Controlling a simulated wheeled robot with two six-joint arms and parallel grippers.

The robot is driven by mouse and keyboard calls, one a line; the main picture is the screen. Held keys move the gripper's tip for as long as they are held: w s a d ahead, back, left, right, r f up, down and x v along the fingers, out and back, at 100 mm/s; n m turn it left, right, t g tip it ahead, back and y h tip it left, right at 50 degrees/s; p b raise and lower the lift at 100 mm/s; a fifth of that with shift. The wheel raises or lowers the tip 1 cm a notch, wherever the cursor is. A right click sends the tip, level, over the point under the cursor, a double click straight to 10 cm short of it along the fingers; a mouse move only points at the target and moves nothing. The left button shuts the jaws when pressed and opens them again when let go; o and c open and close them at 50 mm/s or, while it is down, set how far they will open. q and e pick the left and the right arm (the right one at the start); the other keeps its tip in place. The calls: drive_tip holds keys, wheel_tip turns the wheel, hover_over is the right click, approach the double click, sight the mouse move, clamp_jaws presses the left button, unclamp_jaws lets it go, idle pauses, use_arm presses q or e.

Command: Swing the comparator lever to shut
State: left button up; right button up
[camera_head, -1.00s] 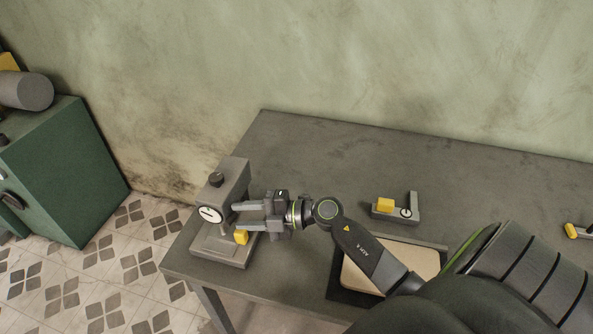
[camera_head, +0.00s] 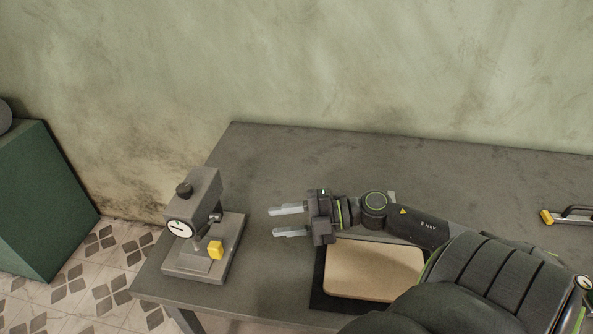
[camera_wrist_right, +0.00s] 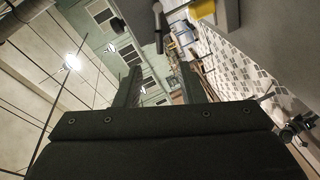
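The comparator (camera_head: 196,192) is a grey stand with a round white dial and a dark top knob, at the table's left end. A yellow block (camera_head: 215,249) sits on its base below the dial. A small dark part (camera_head: 215,216) sticks out on the comparator's right side; I cannot tell if it is the lever. In the right wrist view a grey rod with a dark end (camera_wrist_right: 158,28) shows beyond the fingers. My right gripper (camera_head: 288,221) is open and empty, to the right of the comparator and apart from it. My left gripper is out of view.
The grey table (camera_head: 300,150) is bare at the back. A tan board (camera_head: 375,270) on a dark mat lies below my right arm. A yellow-ended tool with a dark handle (camera_head: 565,216) lies at the right. A green cabinet (camera_head: 40,200) stands left of the table.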

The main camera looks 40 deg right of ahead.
drive_tip(key=shift+v, duration=1.25)
